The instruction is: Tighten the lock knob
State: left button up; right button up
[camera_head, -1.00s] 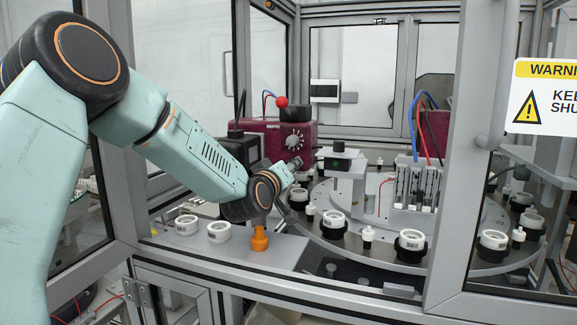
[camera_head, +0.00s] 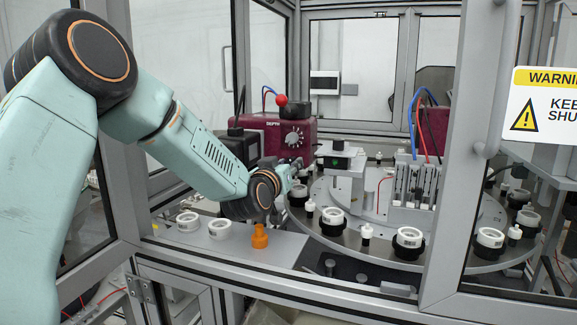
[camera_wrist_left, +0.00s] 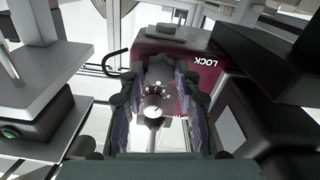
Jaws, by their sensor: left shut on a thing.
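The maroon unit (camera_head: 270,135) stands at the back left of the cell; its front carries a round dial (camera_head: 293,138) marked DEPTH, and a red ball shows on top. My left gripper (camera_head: 294,166) is at the lower front of this unit. In the left wrist view the maroon face with the word LOCK (camera_wrist_left: 207,62) is ahead of my left gripper (camera_wrist_left: 157,90). Its fingers are shut on a small, shiny lock knob (camera_wrist_left: 153,106), which sits between them. In the head view the gripper hides the knob. My right gripper is not in view.
A round turntable (camera_head: 385,252) with several white-and-black cap parts lies to the right. White rings (camera_head: 220,229) and an orange piece (camera_head: 259,238) sit on the front ledge. A grey door frame (camera_head: 478,130) stands at the right. Dark blocks crowd the wrist view's right side.

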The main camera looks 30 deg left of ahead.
pick_arm(q)
jog(key=shift+s+f, duration=0.1)
jog(key=shift+f, duration=0.25)
jog(key=o, duration=1.1)
jog(key=shift+s+r, duration=0.1)
jog(key=shift+r, duration=0.2)
jog(key=shift+o, duration=0.2)
jog(key=shift+r, duration=0.1)
jog(key=shift+w+r, duration=0.2)
jog(key=shift+r, duration=0.1)
notch_tip(320, 180, up, 9)
jog(key=shift+r, duration=0.1)
jog(key=shift+s, duration=0.15)
jog(key=shift+d, duration=0.1)
